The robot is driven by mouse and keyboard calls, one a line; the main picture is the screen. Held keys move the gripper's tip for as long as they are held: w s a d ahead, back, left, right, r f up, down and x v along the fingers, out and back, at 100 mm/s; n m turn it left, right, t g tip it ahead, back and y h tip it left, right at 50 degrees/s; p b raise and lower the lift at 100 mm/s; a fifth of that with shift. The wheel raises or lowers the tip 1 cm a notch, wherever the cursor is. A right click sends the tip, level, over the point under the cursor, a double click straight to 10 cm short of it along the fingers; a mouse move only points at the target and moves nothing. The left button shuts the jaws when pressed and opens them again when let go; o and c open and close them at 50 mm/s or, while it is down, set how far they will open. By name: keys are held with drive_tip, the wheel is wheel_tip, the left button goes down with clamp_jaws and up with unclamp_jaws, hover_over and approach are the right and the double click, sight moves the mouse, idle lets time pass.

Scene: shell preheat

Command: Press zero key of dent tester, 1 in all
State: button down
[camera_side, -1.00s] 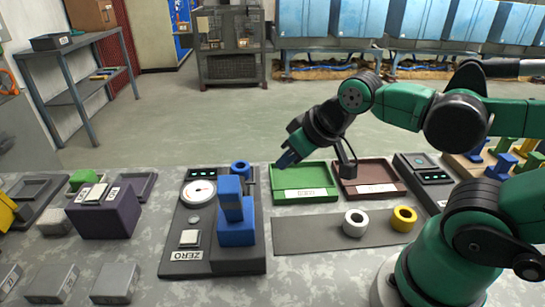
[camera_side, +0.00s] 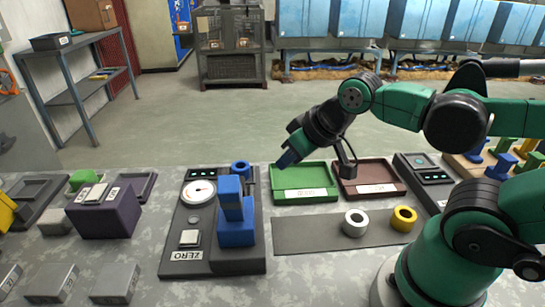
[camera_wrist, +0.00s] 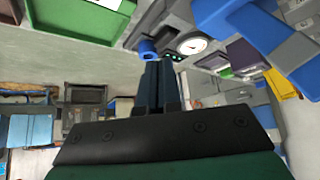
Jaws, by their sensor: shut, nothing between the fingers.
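The dent tester (camera_side: 240,264) is a dark grey unit on the bench, left of centre in the side view. It has a white dial (camera_side: 199,192), a pale square key (camera_side: 190,237) beside the ZERO label (camera_side: 187,256), and a blue upright post (camera_side: 236,222). My gripper (camera_side: 286,160) is shut and empty, above and to the right of the tester's back end, near the green tray. In the wrist view my shut fingers (camera_wrist: 158,85) point toward a blue ring (camera_wrist: 148,48) and the dial (camera_wrist: 192,46). I cannot make out the zero key there.
A green tray (camera_side: 305,198) and a brown tray (camera_side: 372,196) stand right of the tester. A grey mat (camera_side: 310,240) carries a white ring (camera_side: 355,223) and a yellow ring (camera_side: 403,219). A purple block (camera_side: 108,220) stands to the left. The tall blue post rises beside the key.

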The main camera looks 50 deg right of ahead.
idle(0.6)
wheel_tip(320, 180, up, 5)
drive_tip(key=n+h, duration=0.2)
drive_tip(key=h, duration=0.3)
hover_over(191, 240)
wheel_tip(191, 240, down, 6)
drive_tip(key=shift+f+t, duration=0.2)
drive_tip(key=shift+t, duration=0.1)
drive_tip(key=shift+f, duration=4.4)
